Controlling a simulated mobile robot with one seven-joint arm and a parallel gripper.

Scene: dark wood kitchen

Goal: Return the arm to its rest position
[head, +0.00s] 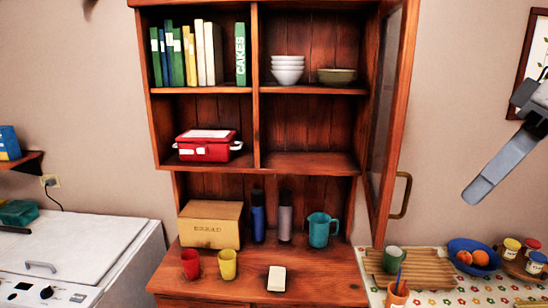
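Part of my arm enters at the right edge of the head view. What looks like my gripper (478,190) is a long grey piece that points down and left from a black and white wrist. It hangs in the air in front of the wall, right of the open cabinet door (389,120). Only one finger-like edge shows, so I cannot tell whether it is open or shut. I see nothing held at its tip. The rest of the arm is outside the picture.
A dark wood cabinet (258,91) holds books, bowls and a red pot (206,146). Its ledge carries a box (211,224), bottles and mugs. Below my gripper, a counter bears a blue fruit bowl (474,256), jars and a wooden board (420,266).

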